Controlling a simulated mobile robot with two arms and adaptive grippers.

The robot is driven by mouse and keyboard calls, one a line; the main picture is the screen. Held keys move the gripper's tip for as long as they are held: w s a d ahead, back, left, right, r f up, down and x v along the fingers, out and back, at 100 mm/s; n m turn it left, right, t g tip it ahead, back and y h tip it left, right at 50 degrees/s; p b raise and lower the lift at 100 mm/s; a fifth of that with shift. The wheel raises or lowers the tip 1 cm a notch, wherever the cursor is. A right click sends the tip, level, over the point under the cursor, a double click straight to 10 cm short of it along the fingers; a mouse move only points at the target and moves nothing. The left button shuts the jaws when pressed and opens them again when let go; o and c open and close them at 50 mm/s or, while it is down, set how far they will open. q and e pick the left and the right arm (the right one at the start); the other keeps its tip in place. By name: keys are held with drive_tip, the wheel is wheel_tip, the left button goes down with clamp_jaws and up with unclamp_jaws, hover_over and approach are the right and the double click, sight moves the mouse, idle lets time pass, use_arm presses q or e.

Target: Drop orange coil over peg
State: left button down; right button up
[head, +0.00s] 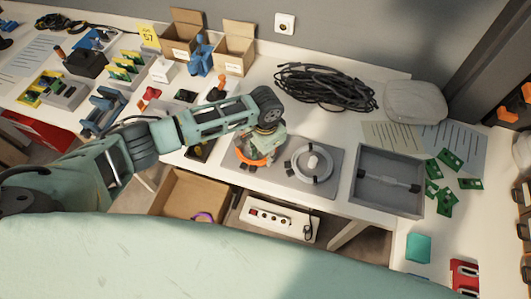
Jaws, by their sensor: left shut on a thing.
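The orange coil (252,161) is at the left part of a grey board (282,182) on the table. My left gripper (262,148) comes down over it from above and is shut on it; the fingers hide much of the coil. I cannot tell whether the coil touches the board, or whether a peg is under it. To the right on the same board, a white coil (327,174) lies around a pale peg (313,160). My right gripper is not in view.
A grey tray (356,188) with a rod in it stands right of the board. Black cable (322,86) lies behind. Open cartons (234,46) and a blue clamp-like tool (200,57) stand at the back. Green circuit boards (450,158) lie scattered at the right.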

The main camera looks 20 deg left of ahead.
use_arm(q)
drive_tip(key=shift+f, duration=0.2)
drive_tip(key=c, duration=1.3)
unclamp_jaws()
wheel_tip(320, 180, up, 12)
drive_tip(key=shift+r, duration=0.1)
